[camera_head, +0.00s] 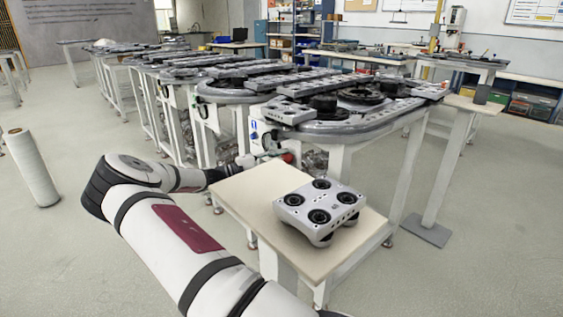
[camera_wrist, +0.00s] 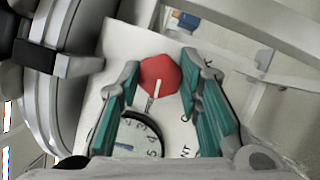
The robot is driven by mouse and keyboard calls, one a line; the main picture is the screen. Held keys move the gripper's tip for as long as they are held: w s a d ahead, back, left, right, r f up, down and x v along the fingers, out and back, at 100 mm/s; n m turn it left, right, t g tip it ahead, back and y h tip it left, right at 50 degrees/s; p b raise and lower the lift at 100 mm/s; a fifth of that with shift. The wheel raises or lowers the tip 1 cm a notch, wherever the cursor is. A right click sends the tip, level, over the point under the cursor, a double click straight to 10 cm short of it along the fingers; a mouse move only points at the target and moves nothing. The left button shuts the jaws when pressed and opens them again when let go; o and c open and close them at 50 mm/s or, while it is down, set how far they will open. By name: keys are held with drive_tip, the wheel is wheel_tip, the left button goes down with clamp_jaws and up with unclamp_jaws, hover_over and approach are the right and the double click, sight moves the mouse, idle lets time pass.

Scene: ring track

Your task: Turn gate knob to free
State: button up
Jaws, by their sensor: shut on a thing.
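The red gate knob (camera_wrist: 160,76) shows in the wrist view on a white panel (camera_wrist: 118,45), with a short pale pointer line on its lower part. My gripper (camera_wrist: 161,68) has its teal fingers on the left and right of the knob and is shut on it. A round dial gauge (camera_wrist: 135,138) with numbers sits just below the knob. Some dark lettering is partly hidden by the right finger, and I cannot read a "free" mark. In the head view a small red patch (camera_head: 288,157) shows near the end of my arm; details there are too small to tell.
A pale side table (camera_head: 240,190) stands before the ring track (camera_head: 350,128), with a grey four-wheeled block (camera_head: 320,203) on it. White table legs and frames lie close to my arm. A white roll (camera_head: 33,168) stands on the floor at left.

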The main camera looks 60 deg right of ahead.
drive_tip(key=shift+m+y, duration=0.3)
drive_tip(key=shift+m, duration=0.4)
drive_tip(key=o, duration=1.1)
drive_tip(key=shift+o, duration=0.2)
drive_tip(key=v, duration=1.2)
drive_tip(key=shift+s+a, duration=0.1)
drive_tip(key=shift+a, duration=0.05)
